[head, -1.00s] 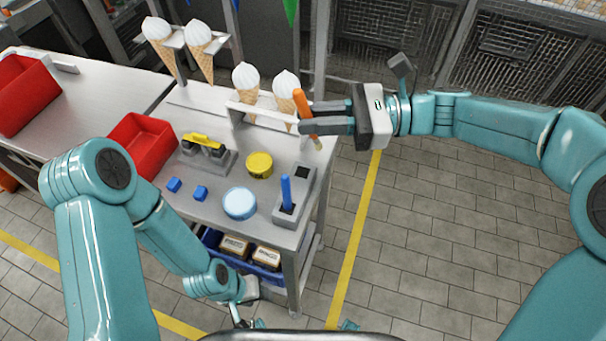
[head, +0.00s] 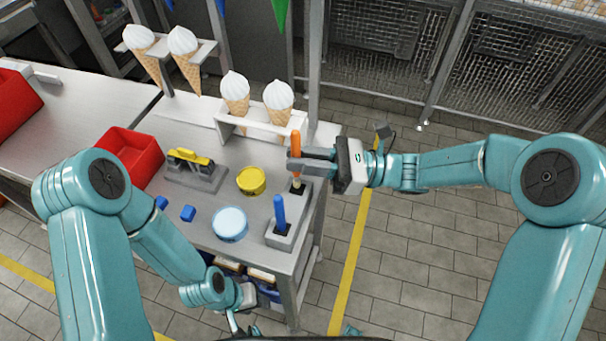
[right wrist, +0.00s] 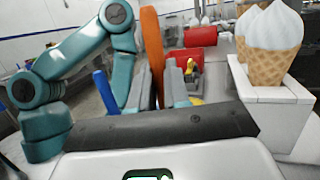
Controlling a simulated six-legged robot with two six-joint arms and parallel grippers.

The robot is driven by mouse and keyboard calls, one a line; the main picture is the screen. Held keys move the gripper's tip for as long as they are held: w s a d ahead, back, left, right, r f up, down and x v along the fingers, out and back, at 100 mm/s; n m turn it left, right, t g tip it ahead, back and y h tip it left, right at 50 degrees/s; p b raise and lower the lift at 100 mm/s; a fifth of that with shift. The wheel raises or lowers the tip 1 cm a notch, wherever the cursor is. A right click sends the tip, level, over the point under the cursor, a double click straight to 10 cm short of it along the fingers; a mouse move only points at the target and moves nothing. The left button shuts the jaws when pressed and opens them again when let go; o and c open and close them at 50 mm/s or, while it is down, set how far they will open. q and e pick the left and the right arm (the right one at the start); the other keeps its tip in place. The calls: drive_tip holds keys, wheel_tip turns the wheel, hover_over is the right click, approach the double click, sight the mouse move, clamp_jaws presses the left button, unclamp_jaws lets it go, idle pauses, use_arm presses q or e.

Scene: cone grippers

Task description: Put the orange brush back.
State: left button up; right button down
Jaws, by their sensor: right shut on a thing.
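The orange brush (head: 295,144) is upright in my right gripper (head: 296,165), which is shut on it. In the right wrist view, the orange brush (right wrist: 152,45) stands between the fingers. The grey brush holder (head: 284,238) stands at the right end of the table, with a blue brush (head: 280,210) upright in its front slot. The orange brush's lower end is over the holder's rear dark slot; I cannot tell whether it is inside. My left gripper (head: 238,322) is low at the bottom edge, partly cut off, with its opening unclear.
A white rack (head: 232,128) with ice cream cones stands just behind the holder. A light-blue tub (head: 230,224), a yellow tub (head: 251,180), blue blocks (head: 188,213), a grey stand with a yellow-topped piece (head: 194,172) and a red bin (head: 130,155) are left of it.

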sight(299, 177)
drive_tip(key=f, duration=0.5)
drive_tip(key=shift+w+f, duration=0.2)
drive_tip(key=shift+f, duration=0.05)
drive_tip(key=shift+s+r, duration=0.1)
drive_tip(key=c, duration=1.1)
unclamp_jaws()
drive_tip(key=shift+f, duration=0.2)
drive_tip(key=shift+r, duration=0.15)
